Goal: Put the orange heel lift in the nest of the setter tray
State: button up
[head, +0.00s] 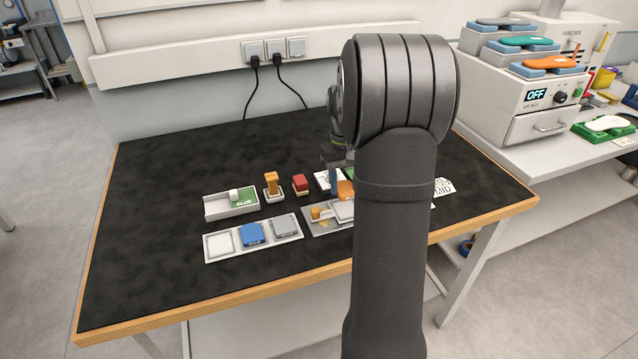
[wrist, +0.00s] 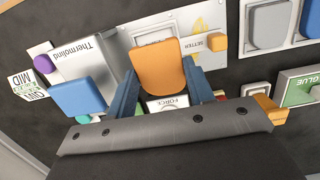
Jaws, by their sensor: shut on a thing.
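The orange heel lift (wrist: 158,68) is held between the blue fingers of my gripper (wrist: 160,72) in the wrist view. In the head view, the orange lift (head: 346,188) and one blue finger (head: 334,184) show just left of my arm, with the rest of the gripper hidden. The setter tray (wrist: 207,65) is a pale plate with a SETTER label and an orange block. Its square nest (wrist: 152,34) shows partly beyond the lift's far edge. The tray also shows in the head view (head: 318,224), partly behind my arm. I cannot tell the lift's height above it.
A silver Thermobind unit (wrist: 88,57) and a blue block (wrist: 77,97) are left of the lift. A red-topped block (head: 300,184) stands behind. The table's left side is clear.

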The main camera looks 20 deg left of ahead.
jog(key=shift+w+d+f, duration=0.2)
jog(key=shift+d+f, duration=0.05)
jog(key=shift+f, duration=2.15)
jog(key=shift+f, duration=0.55)
jog(key=o, duration=1)
jog(key=shift+r, duration=3.55)
jog(key=shift+f, duration=0.1)
